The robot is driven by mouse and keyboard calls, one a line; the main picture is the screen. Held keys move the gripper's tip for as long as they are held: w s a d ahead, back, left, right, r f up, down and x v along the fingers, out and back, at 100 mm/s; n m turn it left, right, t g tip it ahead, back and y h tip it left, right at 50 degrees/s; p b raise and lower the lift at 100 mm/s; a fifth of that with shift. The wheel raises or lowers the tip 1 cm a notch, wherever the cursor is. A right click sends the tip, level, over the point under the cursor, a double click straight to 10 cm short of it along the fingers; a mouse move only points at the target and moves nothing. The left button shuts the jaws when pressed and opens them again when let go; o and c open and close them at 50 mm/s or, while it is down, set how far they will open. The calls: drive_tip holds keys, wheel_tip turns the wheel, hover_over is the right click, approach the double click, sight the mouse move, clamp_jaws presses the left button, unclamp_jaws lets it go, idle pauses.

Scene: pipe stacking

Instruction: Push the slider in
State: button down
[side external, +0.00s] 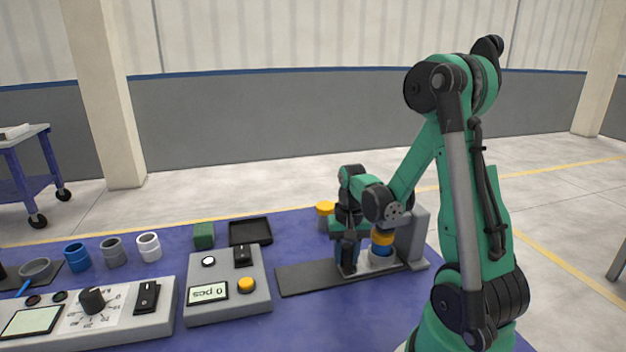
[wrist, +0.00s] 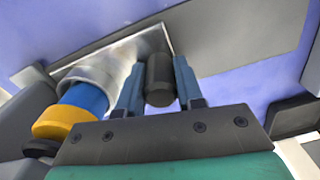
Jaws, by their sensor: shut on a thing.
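The slider is a shiny metal plate (wrist: 122,58) with a black upright knob (wrist: 159,80). My gripper (wrist: 158,92) has its two blue fingers on either side of the knob and is shut on it. In the side view my gripper (side external: 347,262) reaches down to the left end of the slider (side external: 376,265). Beside the knob, a grey ring on the slider holds a blue pipe (wrist: 86,97) with a yellow ring (wrist: 65,122) above it. The slider sits at the right part of a dark track (side external: 310,279), against a grey upright block (side external: 417,233).
A grey box (side external: 228,305) with a yellow button and a control panel (side external: 80,318) stand left of the track. A black tray (side external: 250,232), a green block (side external: 204,235) and several pipe pieces lie behind. A yellow-topped piece (side external: 325,210) stands behind my gripper. The track's left part is clear.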

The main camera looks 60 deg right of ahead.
drive_tip(key=shift+s+d, duration=0.2)
drive_tip(key=shift+s, duration=0.05)
drive_tip(key=c, duration=0.6)
unclamp_jaws()
drive_tip(key=shift+o, duration=0.2)
drive_tip(key=shift+r, duration=0.1)
drive_tip(key=shift+r, duration=2.75)
drive_tip(key=w+a+r+n+t, duration=0.2)
drive_tip(key=a+n, duration=0.3)
drive_tip(key=a, duration=0.4)
drive_tip(key=w+a+r+n+t, duration=0.3)
drive_tip(key=a+r+n+t, duration=0.1)
drive_tip(key=a, duration=0.5)
drive_tip(key=shift+a+r+n+t, duration=0.25)
drive_tip(key=shift+a+n+t, duration=0.2)
drive_tip(key=shift+n, duration=0.65)
